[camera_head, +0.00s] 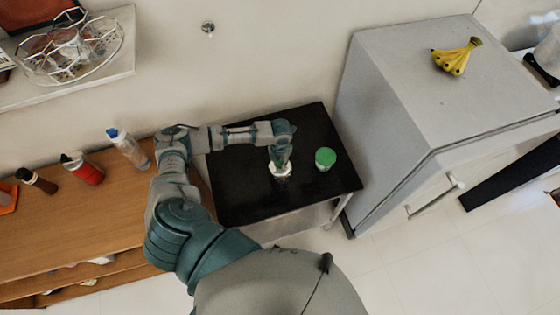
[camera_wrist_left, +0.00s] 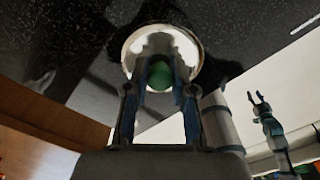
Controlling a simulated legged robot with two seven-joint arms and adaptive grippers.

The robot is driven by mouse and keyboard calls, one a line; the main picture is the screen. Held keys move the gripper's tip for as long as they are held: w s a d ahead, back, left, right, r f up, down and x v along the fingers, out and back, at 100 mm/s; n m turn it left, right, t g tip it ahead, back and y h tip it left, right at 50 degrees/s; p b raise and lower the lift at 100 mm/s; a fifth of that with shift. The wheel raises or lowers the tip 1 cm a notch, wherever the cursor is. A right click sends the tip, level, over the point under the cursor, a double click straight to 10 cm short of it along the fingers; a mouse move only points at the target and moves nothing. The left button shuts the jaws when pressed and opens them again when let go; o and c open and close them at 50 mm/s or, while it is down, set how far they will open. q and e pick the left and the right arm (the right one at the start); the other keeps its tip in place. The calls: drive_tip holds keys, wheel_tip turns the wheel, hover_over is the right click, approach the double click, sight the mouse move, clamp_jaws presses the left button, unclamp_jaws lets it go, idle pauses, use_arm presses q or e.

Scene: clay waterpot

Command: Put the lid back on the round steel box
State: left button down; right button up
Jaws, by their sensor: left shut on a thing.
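My left gripper (camera_head: 281,163) points down over the dark table. In the wrist view its two fingers (camera_wrist_left: 158,95) are closed about a round green knob (camera_wrist_left: 160,76), in front of a pale, shiny round piece (camera_wrist_left: 138,46). I take this to be the lid. In the head view a small shiny silver round thing (camera_head: 280,172) shows under the gripper, largely hidden by it; I cannot tell lid from box there. My right gripper (camera_wrist_left: 255,97) shows small in the wrist view, its fingers apart and empty.
A green-topped can (camera_head: 325,158) stands on the black table (camera_head: 240,200), close right of the gripper. A grey cabinet (camera_head: 395,100) with bananas (camera_head: 456,57) rises at the right. A wooden shelf (camera_head: 90,215) with several bottles is at left. The table's front is clear.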

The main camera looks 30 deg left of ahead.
use_arm(q)
drive_tip(key=shift+a, duration=0.25)
drive_tip(key=shift+a+f, duration=0.1)
drive_tip(key=shift+a, duration=0.2)
drive_tip(key=shift+d, duration=0.15)
drive_tip(key=shift+d+p, duration=0.35)
drive_tip(key=shift+d, duration=0.2)
drive_tip(key=shift+d+r, duration=0.35)
drive_tip(key=shift+d, duration=0.45)
drive_tip(key=shift+a+f, duration=0.1)
drive_tip(key=shift+a, duration=0.5)
drive_tip(key=shift+d+p, duration=0.35)
drive_tip(key=shift+d, duration=0.2)
drive_tip(key=shift+a+f, duration=0.15)
drive_tip(key=shift+a, duration=0.25)
drive_tip(key=shift+p, duration=0.3)
use_arm(e)
drive_tip(key=shift+a+r, duration=0.45)
drive_tip(key=shift+r, duration=0.15)
drive_tip(key=shift+a+r, duration=0.4)
drive_tip(key=shift+r, duration=0.2)
